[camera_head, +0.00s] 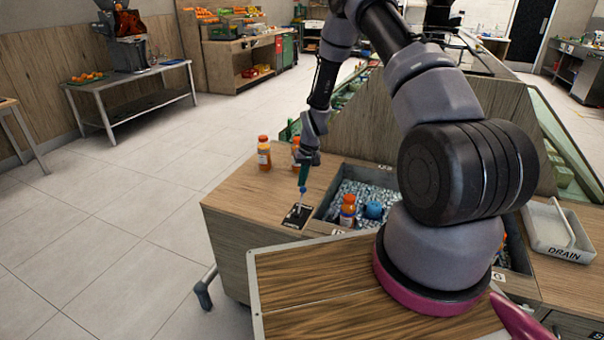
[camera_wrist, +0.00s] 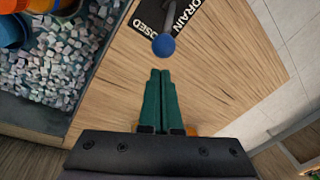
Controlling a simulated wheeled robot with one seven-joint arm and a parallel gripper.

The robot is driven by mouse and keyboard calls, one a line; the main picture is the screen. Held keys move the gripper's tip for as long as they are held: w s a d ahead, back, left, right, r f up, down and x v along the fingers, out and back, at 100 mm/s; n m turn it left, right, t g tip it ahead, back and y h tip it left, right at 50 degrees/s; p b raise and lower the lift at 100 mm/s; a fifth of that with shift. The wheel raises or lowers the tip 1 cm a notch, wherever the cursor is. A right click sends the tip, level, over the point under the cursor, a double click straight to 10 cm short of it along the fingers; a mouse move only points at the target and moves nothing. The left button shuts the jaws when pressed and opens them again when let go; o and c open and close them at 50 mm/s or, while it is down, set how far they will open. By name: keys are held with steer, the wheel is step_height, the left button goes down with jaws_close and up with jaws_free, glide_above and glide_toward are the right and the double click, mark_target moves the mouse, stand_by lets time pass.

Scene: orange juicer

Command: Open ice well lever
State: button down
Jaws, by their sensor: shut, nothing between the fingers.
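The ice well lever stands on a black plate (camera_head: 297,216) on the wooden counter, left of the ice well (camera_head: 330,200). In the wrist view the lever has a grey rod and a blue ball knob (camera_wrist: 164,45), and the plate (camera_wrist: 152,14) reads "DRAIN" and "…OSED". My gripper (camera_head: 303,184) is above the lever in the head view. In the wrist view its green fingers (camera_wrist: 161,76) are together and empty, with their tips a little short of the knob. I cannot tell the height gap between tips and knob.
The ice well holds ice, an orange bottle (camera_head: 348,211) and a blue-capped item (camera_head: 373,210). Two orange bottles (camera_head: 264,153) stand on the counter behind the lever. A white drain tray (camera_head: 560,232) lies at right. The floor left of the counter is clear.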

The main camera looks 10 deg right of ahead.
steer(key=shift+s+r, duration=0.1)
steer(key=shift+s, duration=0.6)
steer(key=shift+s+a+r, duration=0.35)
steer(key=shift+s+a, duration=0.05)
steer(key=shift+s, duration=0.1)
stand_by(0.5)
steer(key=shift+s+a, duration=0.15)
steer(key=s+a+r+t+h, duration=0.1)
steer(key=s+a+t+h, duration=0.2)
steer(key=s+t+h, duration=0.1)
steer(key=shift+s+a+r+n+t, duration=0.15)
steer(key=shift+s+a+n+t, duration=0.2)
steer(key=shift+s+t, duration=0.6)
steer(key=shift+w+a+t, duration=0.1)
steer(key=shift+w+t, duration=0.1)
steer(key=shift+t, duration=0.05)
